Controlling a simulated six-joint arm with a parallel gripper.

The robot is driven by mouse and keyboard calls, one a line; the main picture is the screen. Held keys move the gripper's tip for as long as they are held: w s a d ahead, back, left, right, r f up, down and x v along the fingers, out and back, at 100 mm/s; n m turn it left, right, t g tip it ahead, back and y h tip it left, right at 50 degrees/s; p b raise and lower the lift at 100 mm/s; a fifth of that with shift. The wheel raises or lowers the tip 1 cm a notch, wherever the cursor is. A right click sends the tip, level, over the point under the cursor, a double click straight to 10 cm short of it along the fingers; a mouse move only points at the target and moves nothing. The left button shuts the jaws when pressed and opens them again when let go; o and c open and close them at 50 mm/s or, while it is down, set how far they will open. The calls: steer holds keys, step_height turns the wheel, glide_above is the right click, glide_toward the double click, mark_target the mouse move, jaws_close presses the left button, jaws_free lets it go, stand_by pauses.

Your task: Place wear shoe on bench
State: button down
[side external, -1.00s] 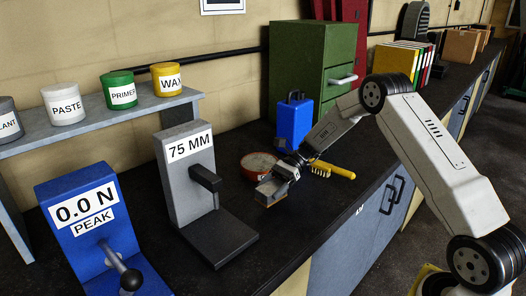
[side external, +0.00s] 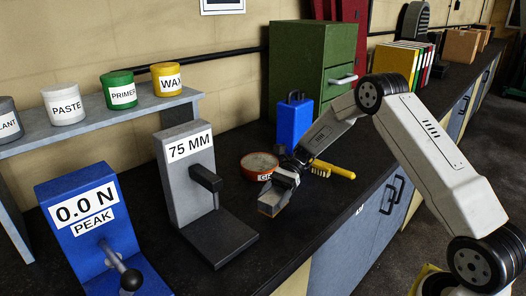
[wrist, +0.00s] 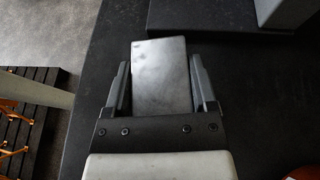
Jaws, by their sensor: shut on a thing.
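The wear shoe (side external: 271,203), a small grey block, is held in my gripper (side external: 282,188) low over the black bench top (side external: 312,217), near its front edge. I cannot tell whether it touches the bench. In the wrist view the shoe (wrist: 160,72) is a flat dark-grey metal plate sticking out past the fingers. My gripper (wrist: 160,92) is shut on it, with one finger along each side. The bench surface (wrist: 268,92) shows beyond and to the right of it. The shoe's underside is hidden.
A grey 75 MM gauge stand (side external: 225,239) is left of the shoe. A round orange-rimmed dish (side external: 258,165), a yellow-handled brush (side external: 333,170) and a blue container (side external: 294,123) are behind. A blue force gauge (side external: 88,235) stands at far left. The bench front is clear.

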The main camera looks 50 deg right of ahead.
steer(key=s+a+n+g+h, duration=0.1)
steer(key=s+n+g, duration=0.1)
steer(key=s+a+n+g, duration=0.1)
steer(key=s+n+g, duration=0.1)
steer(key=s+a+n+g+h, duration=0.1)
steer(key=s+n+g, duration=0.1)
steer(key=s, duration=0.1)
steer(key=shift+f+h, duration=0.1)
steer(key=shift+h, duration=0.2)
steer(key=s+d+r+n+g+h, duration=0.2)
steer(key=s+n+h, duration=0.3)
steer(key=n+h, duration=0.35)
steer(key=s+d+r+n+g+h, duration=0.1)
steer(key=s+d+r+n+h, duration=0.1)
steer(key=s+n+h, duration=0.55)
steer(key=w+d+r+n+t+h, duration=0.1)
steer(key=w+r+n+t+h, duration=0.3)
steer(key=n+t, duration=0.7)
steer(key=shift+d+r+n+h, duration=0.15)
steer(key=shift+r+n+h, duration=0.55)
steer(key=shift+r+h, duration=1.05)
steer(key=shift+w+f+h, duration=0.1)
steer(key=shift+f+h, duration=0.35)
steer(key=shift+f, duration=0.05)
